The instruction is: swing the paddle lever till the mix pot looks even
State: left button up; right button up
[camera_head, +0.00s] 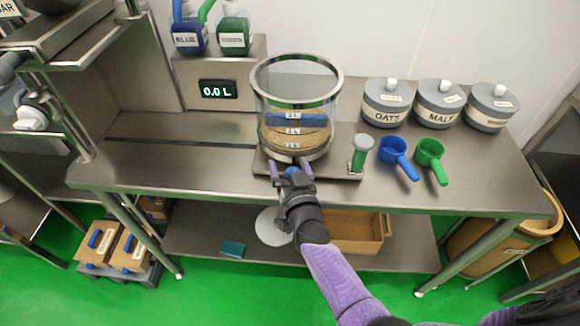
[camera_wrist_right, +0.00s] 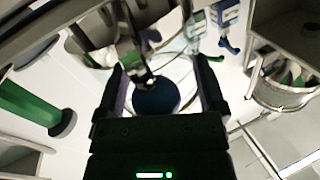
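The mix pot (camera_head: 262,108) is a clear cylinder with a metal rim on the steel bench. Its contents look uneven: a blue band lies above tan and brown layers, behind litre labels. A blue ball knob (camera_head: 290,172), which looks like the paddle lever's end, sits low at the pot's front; in the right wrist view the knob (camera_wrist_right: 157,97) is dark blue. My right gripper (camera_head: 290,166) is open, with one finger on each side of the knob. The right wrist view shows gaps between the knob and both fingers (camera_wrist_right: 162,88). My left gripper is not in view.
Blue (camera_head: 398,157) and green (camera_head: 431,160) scoops lie farther right, before several lidded jars (camera_head: 387,102). A display (camera_head: 217,90) reads 0.0 L at the back. The bench left of the pot is clear.

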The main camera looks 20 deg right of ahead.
jog(key=shift+s, duration=0.1)
jog(key=shift+s, duration=0.35)
jog(key=s+p, duration=0.2)
jog(key=s, duration=0.7)
jog(key=shift+a, duration=0.4)
jog(key=shift+a, duration=0.1)
